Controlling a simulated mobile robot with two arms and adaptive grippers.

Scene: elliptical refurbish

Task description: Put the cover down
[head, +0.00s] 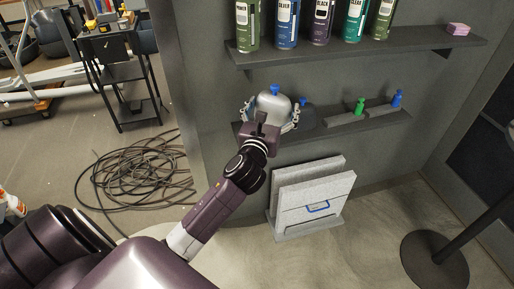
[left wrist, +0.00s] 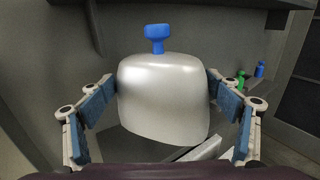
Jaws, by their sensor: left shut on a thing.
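The cover (head: 272,101) is a rounded silver-white shell with a blue knob (head: 275,89) on top. It also fills the middle of the left wrist view (left wrist: 163,98), knob up and slightly tilted. My left gripper (head: 270,115) is shut on it, with one finger pressed to each side. The cover is at the left end of the lower shelf (head: 325,137); I cannot tell whether it touches the shelf. Its far underside is hidden. My right gripper is not in view.
A dark piece (head: 306,117) sits just right of the cover. A green-knobbed piece (head: 360,106) and a blue-knobbed piece (head: 397,99) stand further right. The upper shelf (head: 350,51) with several spray cans overhangs. Pale panels (head: 313,195) stand in a rack below.

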